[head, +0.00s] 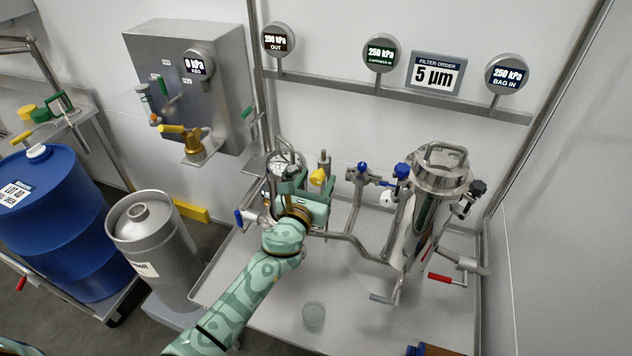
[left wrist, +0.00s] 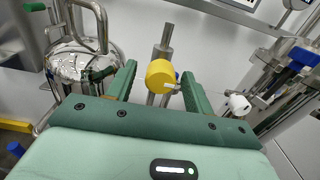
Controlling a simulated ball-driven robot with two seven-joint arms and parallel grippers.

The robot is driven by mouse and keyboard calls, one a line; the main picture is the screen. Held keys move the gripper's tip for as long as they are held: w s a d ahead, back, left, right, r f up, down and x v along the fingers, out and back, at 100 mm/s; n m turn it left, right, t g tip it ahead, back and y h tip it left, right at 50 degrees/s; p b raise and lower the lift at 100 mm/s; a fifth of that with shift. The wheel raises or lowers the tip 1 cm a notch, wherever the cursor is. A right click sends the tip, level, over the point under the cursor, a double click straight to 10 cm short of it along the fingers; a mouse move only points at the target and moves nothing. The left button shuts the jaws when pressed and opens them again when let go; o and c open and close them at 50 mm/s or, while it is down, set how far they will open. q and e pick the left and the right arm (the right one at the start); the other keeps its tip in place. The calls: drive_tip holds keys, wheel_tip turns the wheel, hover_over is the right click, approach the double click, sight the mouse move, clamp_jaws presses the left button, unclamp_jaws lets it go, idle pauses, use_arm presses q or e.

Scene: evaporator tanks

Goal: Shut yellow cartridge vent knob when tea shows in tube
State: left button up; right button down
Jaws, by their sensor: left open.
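The yellow vent knob (head: 318,177) sits on a thin upright steel post behind the cartridge housing area in the head view. In the left wrist view the yellow knob (left wrist: 160,76) shows between my left fingers, nearer the right one, with a small pale tab at its side. My left gripper (left wrist: 158,84) is open around or just short of the knob; I cannot tell whether a finger touches it. In the head view my left gripper (head: 302,187) is beside the knob and partly hides the steel housing. I cannot make out the tube or any tea in it. My right gripper is not in view.
A shiny domed housing (left wrist: 82,62) with a handle stands left of the gripper. A tall steel bag housing (head: 428,215) with a red-handled valve (head: 440,278) stands right. A clear cup (head: 313,314) stands on the steel tray (head: 268,300). Gauges hang above.

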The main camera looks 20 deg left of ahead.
use_arm(q)
drive_tip(key=shift+c, duration=0.3)
drive_tip(key=c, duration=0.9)
drive_tip(key=shift+n, duration=0.4)
drive_tip(key=n, duration=0.3)
drive_tip(key=shift+n+b, duration=0.3)
drive_tip(key=shift+n, duration=0.1)
drive_tip(key=n, duration=0.4)
drive_tip(key=shift+n, duration=0.3)
drive_tip(key=n, duration=0.4)
drive_tip(key=shift+r, duration=0.1)
drive_tip(key=shift+n, duration=2.4)
